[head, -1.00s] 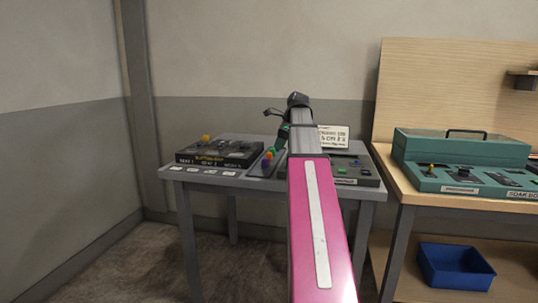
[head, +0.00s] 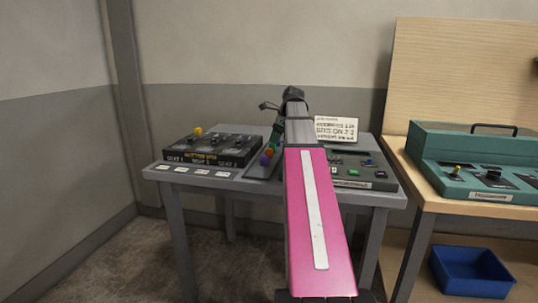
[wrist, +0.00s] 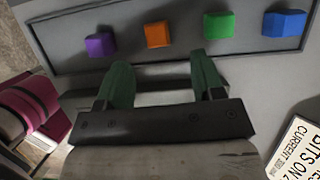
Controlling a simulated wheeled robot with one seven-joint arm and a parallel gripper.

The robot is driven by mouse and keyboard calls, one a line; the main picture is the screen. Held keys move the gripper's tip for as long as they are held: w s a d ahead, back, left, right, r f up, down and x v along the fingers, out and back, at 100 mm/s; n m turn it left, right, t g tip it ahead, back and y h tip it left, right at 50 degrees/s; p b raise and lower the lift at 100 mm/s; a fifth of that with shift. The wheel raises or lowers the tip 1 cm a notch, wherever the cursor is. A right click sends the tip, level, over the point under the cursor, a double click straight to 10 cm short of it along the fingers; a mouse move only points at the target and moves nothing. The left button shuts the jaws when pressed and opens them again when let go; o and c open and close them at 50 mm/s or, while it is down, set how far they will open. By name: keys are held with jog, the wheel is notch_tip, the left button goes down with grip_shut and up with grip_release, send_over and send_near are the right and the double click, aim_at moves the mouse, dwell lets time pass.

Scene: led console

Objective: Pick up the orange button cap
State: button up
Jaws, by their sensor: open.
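The orange button cap (wrist: 158,34) sits in a shallow grey tray (wrist: 140,62) in the wrist view, between a purple cap (wrist: 100,45) and a green cap (wrist: 219,25); a blue cap (wrist: 284,22) is at the far right. In the head view the orange cap (head: 270,154) is small, beside the purple one. My gripper (wrist: 163,76) has green fingers spread apart with nothing between them. In the head view my arm hides most of the gripper.
A black switch console (head: 212,150) with a yellow knob (head: 198,131) stands left of the tray on the grey table (head: 222,184). A grey console (head: 362,181) and a sign card (head: 336,130) are at right. A teal console (head: 470,150) occupies the neighbouring bench.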

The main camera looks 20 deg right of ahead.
aim_at(269, 149)
jog(key=shift+a+x, duration=0.2)
jog(key=shift+x, duration=2.85)
jog(key=shift+s, duration=0.1)
jog(key=c, duration=1)
